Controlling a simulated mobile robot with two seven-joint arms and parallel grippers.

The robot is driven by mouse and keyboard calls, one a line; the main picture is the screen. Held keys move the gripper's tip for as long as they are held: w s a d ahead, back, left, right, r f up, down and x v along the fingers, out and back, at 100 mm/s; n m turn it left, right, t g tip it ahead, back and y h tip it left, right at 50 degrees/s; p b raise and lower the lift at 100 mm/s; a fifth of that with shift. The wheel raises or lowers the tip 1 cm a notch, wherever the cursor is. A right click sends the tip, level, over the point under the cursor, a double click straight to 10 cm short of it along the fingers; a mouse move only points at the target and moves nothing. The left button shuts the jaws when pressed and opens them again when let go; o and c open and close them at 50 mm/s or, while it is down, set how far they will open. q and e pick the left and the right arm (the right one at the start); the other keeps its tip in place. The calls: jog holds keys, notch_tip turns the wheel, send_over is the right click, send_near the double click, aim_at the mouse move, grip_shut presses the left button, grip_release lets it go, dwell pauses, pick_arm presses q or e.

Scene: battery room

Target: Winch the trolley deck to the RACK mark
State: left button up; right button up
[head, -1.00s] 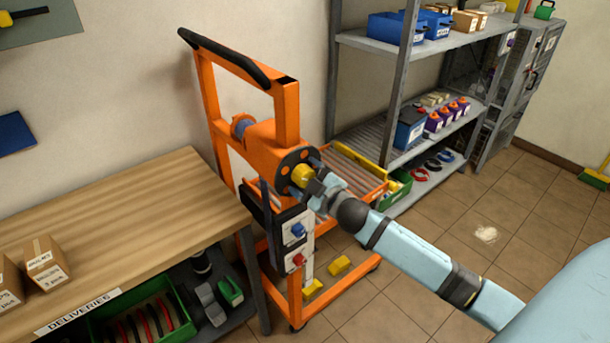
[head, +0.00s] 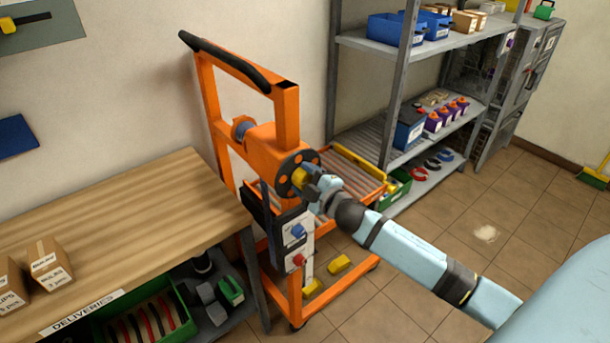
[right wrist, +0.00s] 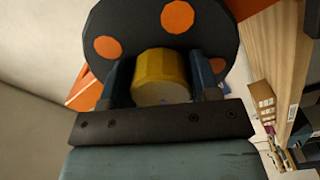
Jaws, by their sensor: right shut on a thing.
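The orange trolley (head: 287,115) stands between the workbench and the shelf rack. Its dark winch disc with orange spots (head: 286,169) faces my right arm. The disc also shows in the right wrist view (right wrist: 135,28). My right gripper (head: 306,182) is shut on the yellow crank knob (right wrist: 160,75), with one finger on each side of it. The trolley deck (head: 362,179), with rollers and orange edges, is beside the rack's middle shelf, partly hidden behind the winch and my gripper. I cannot make out a RACK mark. My left gripper is out of view.
The grey rack (head: 388,100) holds blue bins and batteries. The wooden workbench (head: 130,220) with cartons is at left. A panel with blue and red knobs (head: 296,242) is below the winch. Tiled floor is open at right.

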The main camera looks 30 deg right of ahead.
jog(key=shift+n, duration=0.9)
jog(key=o, duration=0.9)
jog(key=shift+s+d+b, duration=0.2)
jog(key=shift+s+b, duration=0.1)
jog(key=shift+s, duration=2)
jog(key=shift+s+d+b, duration=0.15)
jog(key=shift+s+b, duration=0.2)
jog(key=shift+s, duration=1.95)
jog(key=shift+s+d+b, duration=0.2)
jog(key=shift+s+b, duration=0.1)
jog(key=shift+s, duration=2)
